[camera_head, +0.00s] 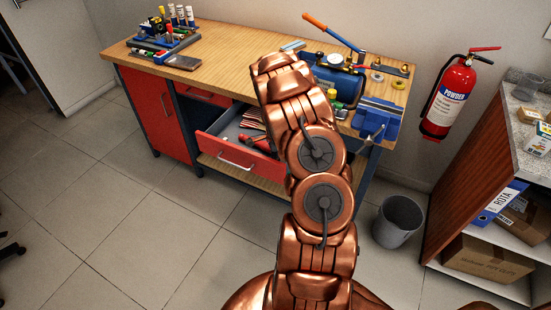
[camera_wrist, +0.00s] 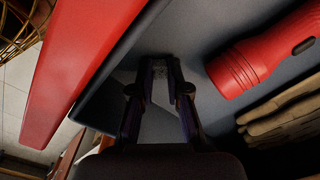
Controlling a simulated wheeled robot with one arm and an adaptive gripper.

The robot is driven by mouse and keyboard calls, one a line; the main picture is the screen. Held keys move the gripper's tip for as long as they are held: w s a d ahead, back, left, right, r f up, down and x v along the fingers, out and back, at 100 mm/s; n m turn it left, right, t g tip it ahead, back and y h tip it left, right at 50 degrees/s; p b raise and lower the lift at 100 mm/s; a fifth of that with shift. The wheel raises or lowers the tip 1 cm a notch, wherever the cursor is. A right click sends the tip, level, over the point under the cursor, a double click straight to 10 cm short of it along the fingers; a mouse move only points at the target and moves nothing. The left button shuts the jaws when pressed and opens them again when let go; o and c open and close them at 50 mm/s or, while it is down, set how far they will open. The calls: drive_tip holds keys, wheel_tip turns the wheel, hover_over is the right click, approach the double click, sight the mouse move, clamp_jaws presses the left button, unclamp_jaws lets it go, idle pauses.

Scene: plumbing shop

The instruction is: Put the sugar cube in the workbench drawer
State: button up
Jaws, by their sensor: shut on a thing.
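The workbench drawer (camera_head: 236,157) is pulled open under the bench top, with its red front towards the floor side. In the wrist view its red front (camera_wrist: 75,60) runs down the left and its grey floor (camera_wrist: 225,115) lies below my gripper. My gripper (camera_wrist: 160,70) points down into the drawer, its fingers close together at the tips. A small greyish piece (camera_wrist: 160,88), which looks like the sugar cube, is between the fingers, dim and partly hidden by them. In the head view my arm hides the gripper and the cube.
A red flashlight (camera_wrist: 262,52) and tan gloves (camera_wrist: 285,112) lie in the drawer to the right of my gripper. A blue vise (camera_head: 377,118) and a blue compressor (camera_head: 340,82) stand on the workbench (camera_head: 225,65).

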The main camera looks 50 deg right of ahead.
drive_tip(key=shift+f, duration=0.2)
drive_tip(key=o, duration=0.6)
drive_tip(key=shift+o, duration=0.2)
drive_tip(key=shift+r, duration=0.1)
